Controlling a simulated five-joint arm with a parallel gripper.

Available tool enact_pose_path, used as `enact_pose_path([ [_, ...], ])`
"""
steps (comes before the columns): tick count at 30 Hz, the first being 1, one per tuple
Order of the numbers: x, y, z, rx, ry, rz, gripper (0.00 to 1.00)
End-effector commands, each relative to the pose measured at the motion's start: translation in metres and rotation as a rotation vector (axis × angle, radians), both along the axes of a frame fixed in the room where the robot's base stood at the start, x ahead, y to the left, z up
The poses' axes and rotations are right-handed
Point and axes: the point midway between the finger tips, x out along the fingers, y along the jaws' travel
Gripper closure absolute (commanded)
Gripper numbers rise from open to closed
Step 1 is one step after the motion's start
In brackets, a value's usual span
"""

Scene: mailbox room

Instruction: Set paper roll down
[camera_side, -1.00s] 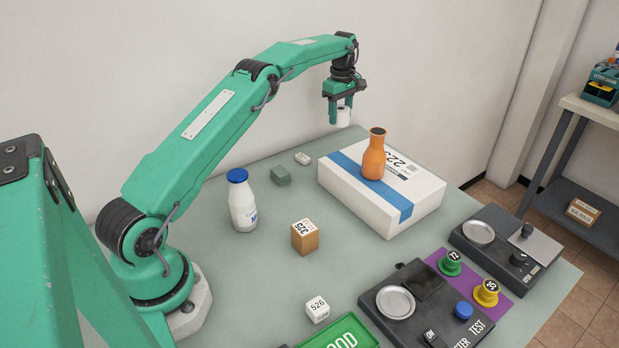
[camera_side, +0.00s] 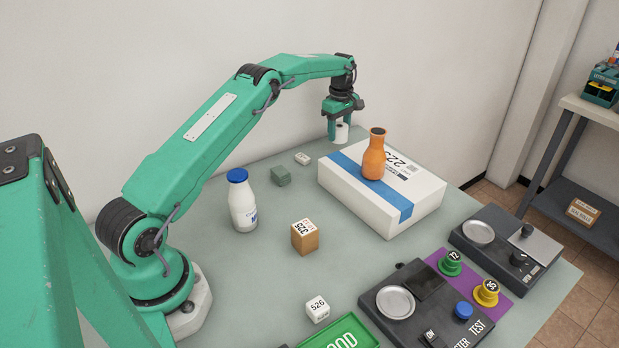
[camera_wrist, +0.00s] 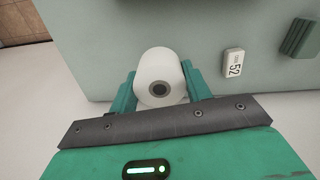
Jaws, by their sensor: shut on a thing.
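The white paper roll (camera_side: 342,132) is held upright between the two fingers of my gripper (camera_side: 340,125) in the side view. My gripper is shut on it, near the table's far edge, behind the white box. In the wrist view the roll (camera_wrist: 160,80) sits between the green fingers, with its dark core hole facing the camera. The roll's lower end is close to the table's far edge in the side view; I cannot tell whether it touches anything.
A white box (camera_side: 345,200) with a blue stripe bears an orange vase (camera_side: 374,158). A small white block (camera_side: 302,158), a grey-green block (camera_side: 281,176), a milk bottle (camera_side: 242,203) and a brown cube (camera_side: 305,237) stand left of it. Bare table (camera_side: 275,260) lies between them.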

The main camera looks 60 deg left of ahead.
Motion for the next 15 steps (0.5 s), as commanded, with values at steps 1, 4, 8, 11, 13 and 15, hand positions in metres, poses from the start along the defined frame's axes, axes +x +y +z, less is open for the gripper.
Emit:
enact_pose_path([
  [1,0.000,0.000,-0.007,-0.001,0.002,0.000,0.75],
  [4,-0.001,0.000,-0.019,-0.002,0.004,0.000,0.75],
  [8,-0.001,0.000,-0.035,-0.001,0.002,0.000,0.75],
  [11,0.000,0.000,-0.041,0.000,0.001,0.000,0.75],
  [13,0.000,0.000,-0.043,0.000,0.001,0.000,0.75],
  [15,0.000,0.000,-0.043,0.000,0.000,0.000,0.75],
])
